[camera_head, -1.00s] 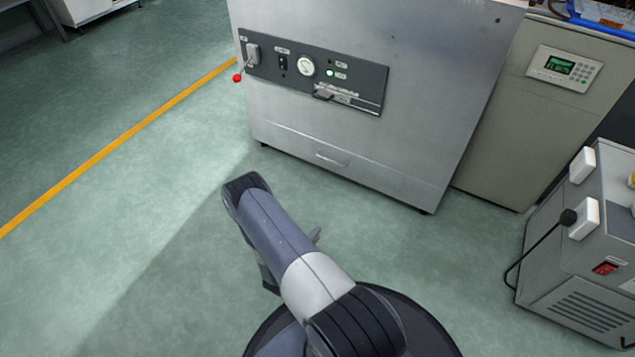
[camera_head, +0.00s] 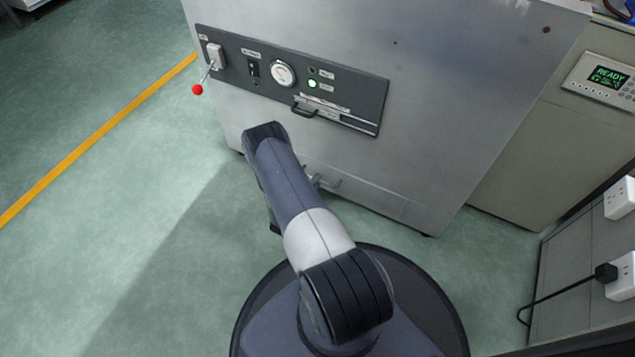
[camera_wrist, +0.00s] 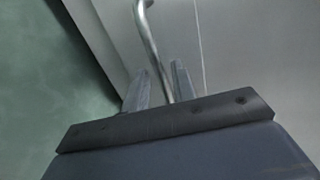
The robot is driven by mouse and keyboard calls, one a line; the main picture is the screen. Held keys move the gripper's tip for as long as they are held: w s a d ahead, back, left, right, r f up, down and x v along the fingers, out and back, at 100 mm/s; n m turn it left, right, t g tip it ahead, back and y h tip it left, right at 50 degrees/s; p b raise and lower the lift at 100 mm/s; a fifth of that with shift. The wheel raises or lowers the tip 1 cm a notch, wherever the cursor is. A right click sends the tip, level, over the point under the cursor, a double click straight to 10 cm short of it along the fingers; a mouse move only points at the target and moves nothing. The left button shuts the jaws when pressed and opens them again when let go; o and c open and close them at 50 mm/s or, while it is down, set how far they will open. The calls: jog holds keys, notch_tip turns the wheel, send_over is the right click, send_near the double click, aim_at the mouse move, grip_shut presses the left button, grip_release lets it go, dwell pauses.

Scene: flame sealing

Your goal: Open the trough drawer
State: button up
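The trough drawer (camera_head: 375,199) is the low front panel of the metal cabinet. It looks flush with the cabinet front. Its bar handle (camera_head: 335,184) shows just beyond my arm, and as a curved metal bar (camera_wrist: 147,30) in the wrist view. My gripper (camera_wrist: 161,70) is open at the handle, with the bar running between its two fingers. Small gaps seem to show beside the bar, so I see no clear grip. In the head view my arm hides most of the gripper and the drawer's left part.
A box with sockets (camera_head: 575,270) stands close at right. The floor at left is clear.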

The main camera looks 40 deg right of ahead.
jog(key=shift+x, duration=1)
grip_shut()
